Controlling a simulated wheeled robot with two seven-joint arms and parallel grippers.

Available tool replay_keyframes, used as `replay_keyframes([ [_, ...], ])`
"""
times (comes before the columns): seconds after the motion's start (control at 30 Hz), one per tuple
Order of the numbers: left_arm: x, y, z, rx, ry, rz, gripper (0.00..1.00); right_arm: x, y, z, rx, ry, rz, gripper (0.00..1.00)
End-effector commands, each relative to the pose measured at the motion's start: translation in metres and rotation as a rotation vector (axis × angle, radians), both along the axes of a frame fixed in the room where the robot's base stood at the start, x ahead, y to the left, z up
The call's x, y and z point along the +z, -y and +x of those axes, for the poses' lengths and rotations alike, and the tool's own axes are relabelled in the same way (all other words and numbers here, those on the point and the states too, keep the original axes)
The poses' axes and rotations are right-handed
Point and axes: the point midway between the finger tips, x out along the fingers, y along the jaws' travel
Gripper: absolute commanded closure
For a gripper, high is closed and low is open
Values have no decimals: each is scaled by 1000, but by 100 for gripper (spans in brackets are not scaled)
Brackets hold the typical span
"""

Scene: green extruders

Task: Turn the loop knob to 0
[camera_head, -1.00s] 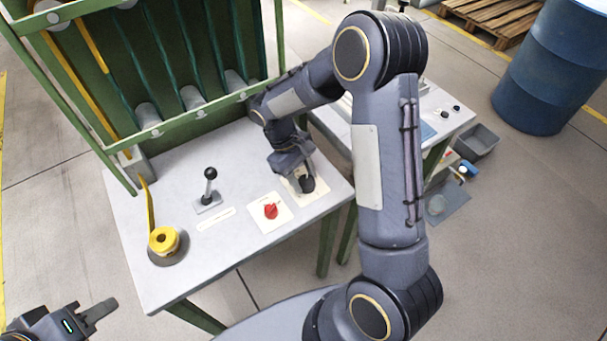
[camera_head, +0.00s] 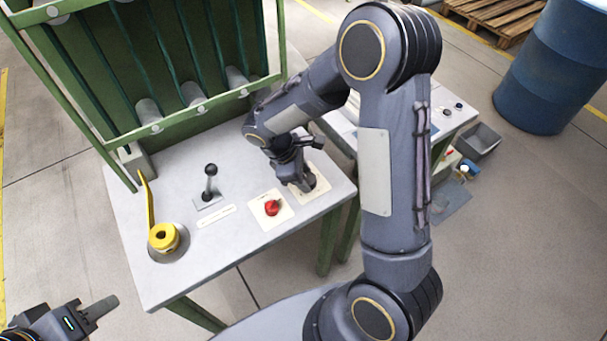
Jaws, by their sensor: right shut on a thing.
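A black knob (camera_head: 311,181) sits on a cream plate (camera_head: 326,192) at the right end of the grey worktable. My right gripper (camera_head: 305,185) reaches down from above and is shut on this black knob, hiding much of it and its markings. A red knob (camera_head: 272,208) sits on a white plate (camera_head: 284,219) just left of it, untouched. The lettering on both plates is too small to read. My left gripper (camera_head: 108,305) is at the lower left, away from the table; its finger opening cannot be made out.
A black-knobbed lever (camera_head: 210,183) and a yellow handle on a round base (camera_head: 163,238) stand on the worktable (camera_head: 190,280). A green frame (camera_head: 160,130) rises behind. A second table (camera_head: 455,121), a grey bin (camera_head: 478,141) and a blue barrel (camera_head: 545,75) are at right.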

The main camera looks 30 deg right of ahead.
Motion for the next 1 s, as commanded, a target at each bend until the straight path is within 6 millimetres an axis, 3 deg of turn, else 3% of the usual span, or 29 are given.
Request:
replay_keyframes([
  [0.53, 0, 0, 0, 0, 0, 0, 64, 0, 1, 0, 22, -1, 0, 81],
  [0.57, 0, 0, 0, 0, 0, 0, 64, 0, 1, 0, 22, -1, 0, 54],
  [0.7, 0, 0, 0, 0, 0, 0, 64, 0, 0, 0, 22, -1, 0, 36],
  [1.0, 0, 0, 0, 0, 0, 0, 64, 2, -1, 0, 22, 1, 0, 36],
])
